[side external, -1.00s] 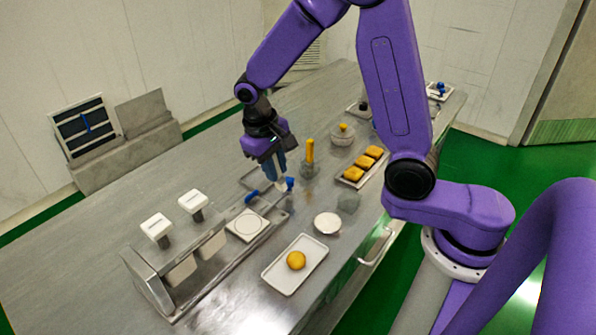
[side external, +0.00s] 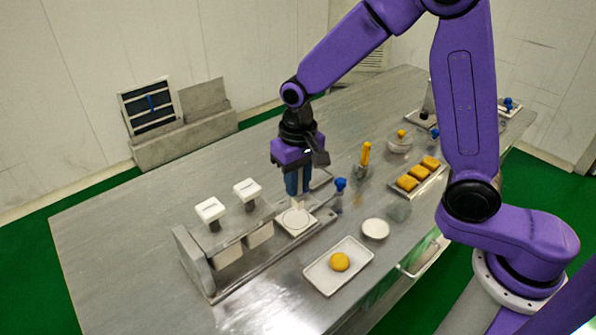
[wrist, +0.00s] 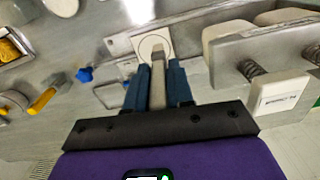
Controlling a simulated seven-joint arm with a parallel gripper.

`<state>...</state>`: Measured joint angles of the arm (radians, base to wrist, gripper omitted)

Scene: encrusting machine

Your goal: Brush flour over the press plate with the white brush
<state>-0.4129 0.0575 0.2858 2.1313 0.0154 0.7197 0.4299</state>
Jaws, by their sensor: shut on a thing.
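My gripper (side external: 297,190) is shut on the white brush (wrist: 158,88), whose pale handle shows between the dark blue fingers in the wrist view. In the side view the brush points down over the press plate (side external: 296,220), a white square with a ring on it. The plate also shows beyond the fingertips in the wrist view (wrist: 154,46). I cannot tell whether the bristles touch the plate.
Two white-topped press handles (side external: 210,209) stand on the metal frame left of the plate. A blue-topped bottle (side external: 340,184), a yellow-handled tool (side external: 365,153) and a white dish (side external: 375,229) are to the right. A tray (side external: 320,278) with a round dough piece lies in front.

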